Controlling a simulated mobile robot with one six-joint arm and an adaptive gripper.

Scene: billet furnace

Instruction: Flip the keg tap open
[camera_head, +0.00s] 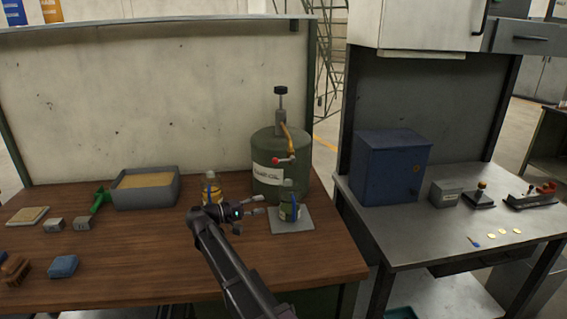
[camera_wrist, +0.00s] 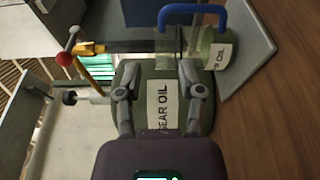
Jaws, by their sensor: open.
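A green keg (camera_head: 268,192) labelled gear oil stands on the wooden bench, with a pump knob on top. It fills the middle of the wrist view (camera_wrist: 151,128). Its brass tap (camera_head: 291,146) has a lever with a red ball (camera_head: 277,162); in the wrist view the red ball (camera_wrist: 63,58) is at upper left. A small jug (camera_head: 287,208) with a blue handle (camera_wrist: 197,8) stands in front of the keg on a grey plate (camera_head: 293,224). My gripper (camera_head: 260,204) is open and empty in front of the keg, left of the jug and apart from the red ball.
An amber bottle (camera_head: 210,190) stands just left of the keg, close to my gripper. A grey bin (camera_head: 146,194), small blocks and a blue sponge-like piece (camera_head: 62,266) lie further left. A metal table with a blue cabinet (camera_head: 385,168) stands right.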

